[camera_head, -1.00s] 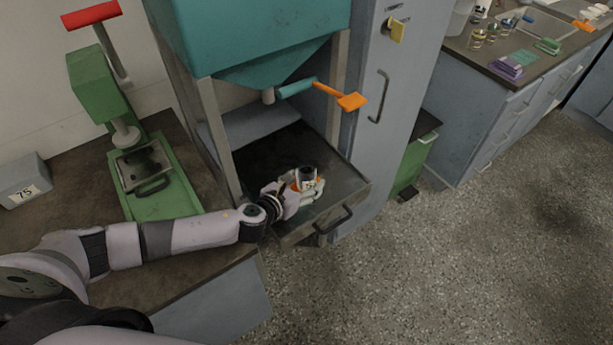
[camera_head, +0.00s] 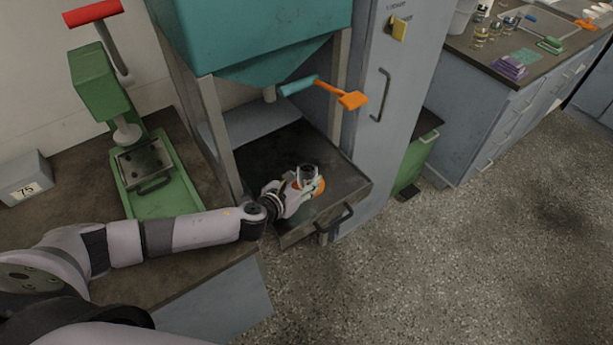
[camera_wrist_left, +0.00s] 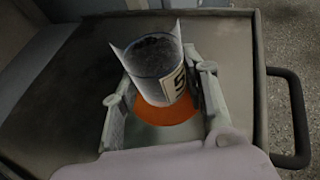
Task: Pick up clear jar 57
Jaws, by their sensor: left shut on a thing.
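Clear jar 57 (camera_wrist_left: 152,68) is a small open-topped cylinder with dark grainy contents and a white label, partly hidden; only a "5" reads in the left wrist view. In the head view the jar (camera_head: 308,172) is over the pull-out tray below the teal hopper. My left gripper (camera_head: 305,180) is shut on the jar, one finger on each side of it in the wrist view (camera_wrist_left: 160,85). An orange disc (camera_wrist_left: 170,115) lies beneath the jar on the tray. Whether the jar touches the disc is hard to tell. My right gripper is not in view.
The dark tray (camera_head: 345,185) has raised edges and a front handle. A green press (camera_head: 150,165) and grey box 75 (camera_head: 24,178) are at left.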

